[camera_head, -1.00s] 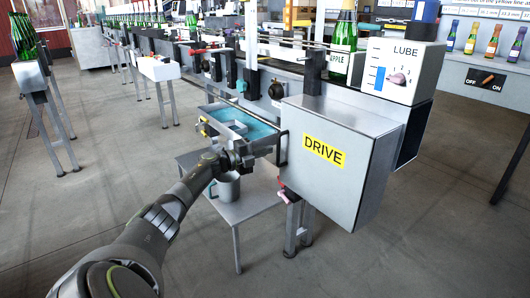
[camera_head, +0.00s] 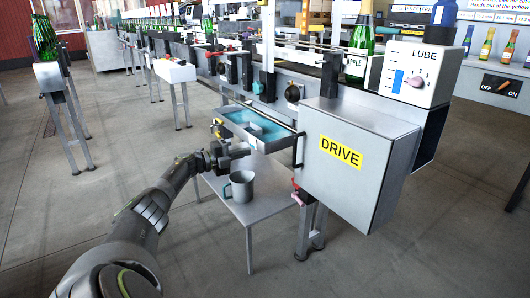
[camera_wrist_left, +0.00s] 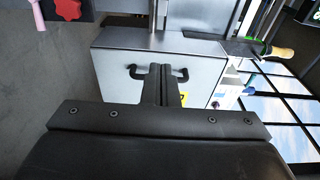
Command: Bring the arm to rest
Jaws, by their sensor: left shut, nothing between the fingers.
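My left gripper (camera_head: 238,152) is in the middle of the head view, in front of the blue-lined tray and left of the DRIVE cabinet. In the left wrist view its fingers (camera_wrist_left: 161,85) are together with nothing between them. They overlap the grey cabinet (camera_wrist_left: 205,66) and its black handle there, and I cannot tell the gap from them. My left arm (camera_head: 150,215) comes in from the lower left. My right gripper is not in view.
A grey mug (camera_head: 240,187) stands on a low table (camera_head: 262,211) below my gripper. The tray (camera_head: 270,145) holds blue liquid or lining. The DRIVE cabinet (camera_head: 325,185) is to the right, under the LUBE box (camera_head: 432,62). Bare floor (camera_head: 60,210) lies to the left.

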